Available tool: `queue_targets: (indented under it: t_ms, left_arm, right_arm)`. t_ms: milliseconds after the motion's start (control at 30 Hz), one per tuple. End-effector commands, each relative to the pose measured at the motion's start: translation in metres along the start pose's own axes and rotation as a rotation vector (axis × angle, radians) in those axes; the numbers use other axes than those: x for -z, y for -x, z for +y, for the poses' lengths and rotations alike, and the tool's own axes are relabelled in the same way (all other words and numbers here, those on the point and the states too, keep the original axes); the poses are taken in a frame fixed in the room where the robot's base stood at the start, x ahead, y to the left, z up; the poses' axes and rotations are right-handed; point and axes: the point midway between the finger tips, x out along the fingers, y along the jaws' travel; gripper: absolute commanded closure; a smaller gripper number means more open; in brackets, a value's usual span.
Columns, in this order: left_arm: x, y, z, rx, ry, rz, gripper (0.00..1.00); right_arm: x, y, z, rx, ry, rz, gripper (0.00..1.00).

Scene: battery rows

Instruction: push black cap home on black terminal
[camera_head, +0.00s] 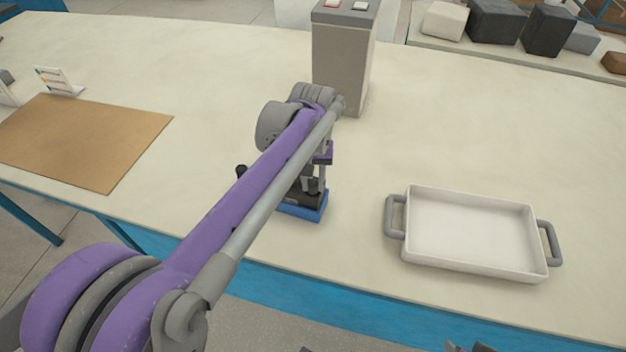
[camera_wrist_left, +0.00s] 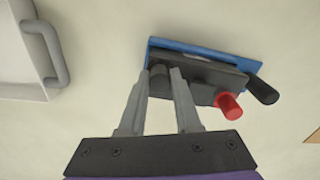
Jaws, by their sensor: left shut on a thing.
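My left gripper (camera_wrist_left: 164,76) points down over one end of a dark battery (camera_wrist_left: 200,75) on a blue base (camera_wrist_left: 205,50). Its fingers are shut on a small dark piece (camera_wrist_left: 158,78), which looks like the black cap, at the battery's top. The fingers hide much of it, so I cannot tell how far it sits on the black terminal. A red cap (camera_wrist_left: 229,106) stands at the battery's other end. A black upright cylinder (camera_wrist_left: 263,90) is beyond it. In the head view my arm covers most of the battery, and the blue base (camera_head: 308,211) shows below the left gripper (camera_head: 312,184).
A white tray (camera_head: 410,262) with grey handles stands to the right. A grey box-shaped post (camera_head: 342,55) with buttons rises behind. A brown board (camera_head: 80,140) lies at the left. The tabletop between post and tray is clear.

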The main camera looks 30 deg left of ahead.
Motion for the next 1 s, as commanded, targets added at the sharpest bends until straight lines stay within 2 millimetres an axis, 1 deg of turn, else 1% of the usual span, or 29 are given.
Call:
queue_targets:
  t_ms: [400, 433, 600, 767, 900, 933, 1000]
  left_arm:
    - [0.0, -0.0022, 0.0, 0.0, 0.0, 0.0, 1.0]
    - [0.0, -0.0022, 0.0, 0.0, 0.0, 0.0, 0.63]
    - [0.0, -0.0021, 0.0, 0.0, 0.0, 0.0, 0.33]
    - [0.0, -0.002, 0.0, 0.0, 0.0, 0.0, 0.33]
    - [0.0, -0.0019, 0.0, 0.0, 0.0, 0.0, 0.08]
    - [0.0, -0.0019, -0.0001, 0.0, 0.0, 0.0, 0.04]
    - [0.0001, -0.0019, -0.0002, 0.0, 0.0, 0.0, 0.04]
  right_arm:
    - [-0.0006, -0.001, 0.0, 0.0, 0.0, 0.0, 0.5]
    - [-0.0006, -0.001, 0.0, 0.0, 0.0, 0.0, 0.5]
    - [-0.0006, -0.001, 0.0, 0.0, 0.0, 0.0, 0.5]
    - [-0.0006, -0.001, 0.0, 0.0, 0.0, 0.0, 0.5]
    - [-0.0006, -0.0009, 0.0, 0.0, 0.0, 0.0, 0.5]
    - [-0.0006, -0.0009, 0.0, 0.0, 0.0, 0.0, 0.5]
    - [-0.0006, -0.0009, 0.0, 0.0, 0.0, 0.0, 0.5]
